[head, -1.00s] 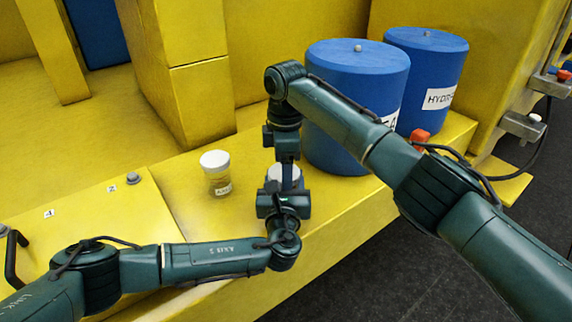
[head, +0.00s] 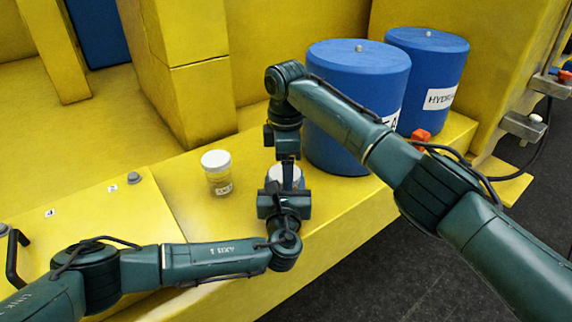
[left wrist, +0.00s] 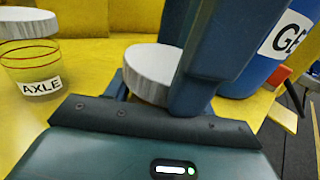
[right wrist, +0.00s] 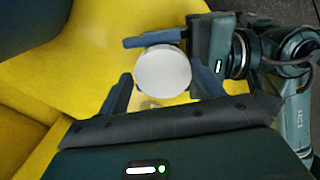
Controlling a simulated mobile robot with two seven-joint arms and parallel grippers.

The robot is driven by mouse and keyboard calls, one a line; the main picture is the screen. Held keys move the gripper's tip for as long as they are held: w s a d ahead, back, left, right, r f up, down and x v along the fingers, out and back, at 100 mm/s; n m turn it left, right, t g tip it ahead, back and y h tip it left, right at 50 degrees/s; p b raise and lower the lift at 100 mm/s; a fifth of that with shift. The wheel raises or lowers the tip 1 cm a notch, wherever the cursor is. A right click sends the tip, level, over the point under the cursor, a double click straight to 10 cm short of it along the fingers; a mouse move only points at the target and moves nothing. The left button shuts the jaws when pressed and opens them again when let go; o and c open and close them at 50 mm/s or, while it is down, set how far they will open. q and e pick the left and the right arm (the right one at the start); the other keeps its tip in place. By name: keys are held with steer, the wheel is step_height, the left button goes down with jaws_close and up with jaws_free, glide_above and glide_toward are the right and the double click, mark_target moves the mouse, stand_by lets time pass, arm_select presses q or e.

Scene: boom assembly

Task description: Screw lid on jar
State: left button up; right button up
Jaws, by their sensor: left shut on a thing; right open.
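A white ribbed lid (head: 275,172) sits at the front of the yellow ledge, between my two grippers. It also shows in the left wrist view (left wrist: 152,72) and from above in the right wrist view (right wrist: 163,71). My left gripper (head: 284,190) is shut at the level just below the lid; the jar body it grips is hidden. My right gripper (right wrist: 162,90) points down from above and is open, with one finger on each side of the lid. I cannot tell whether its fingers touch the rim.
A second clear jar (head: 220,184) with a white lid, labelled AXLE, stands just left on the ledge (head: 200,235). Two blue drums (head: 350,110) stand behind to the right, one close to my right gripper. The ledge drops off at its front edge to a dark floor.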

steer(key=shift+s+d+f, duration=0.1)
steer(key=shift+d+f, duration=0.05)
steer(key=shift+f, duration=0.45)
steer(key=shift+o, duration=1.2)
steer(key=shift+r+n, duration=0.2)
steer(key=shift+n, duration=0.1)
steer(key=r+n, duration=0.1)
steer(key=n, duration=0.2)
steer(key=shift+r, duration=0.15)
steer(key=r+n, duration=0.1)
steer(key=n, duration=0.2)
steer(key=r+n, duration=0.2)
steer(key=n, duration=0.2)
steer(key=r+n, duration=0.2)
steer(key=n, duration=0.1)
steer(key=shift+a+n, duration=0.2)
steer(key=shift+n, duration=0.1)
step_height(320, 180, up, 2)
steer(key=n, duration=0.5)
steer(key=shift+r+n, duration=0.15)
steer(key=shift+n, duration=0.25)
steer(key=shift+a+f, duration=0.1)
steer(key=shift+f, duration=3.95)
steer(key=shift+c, duration=0.3)
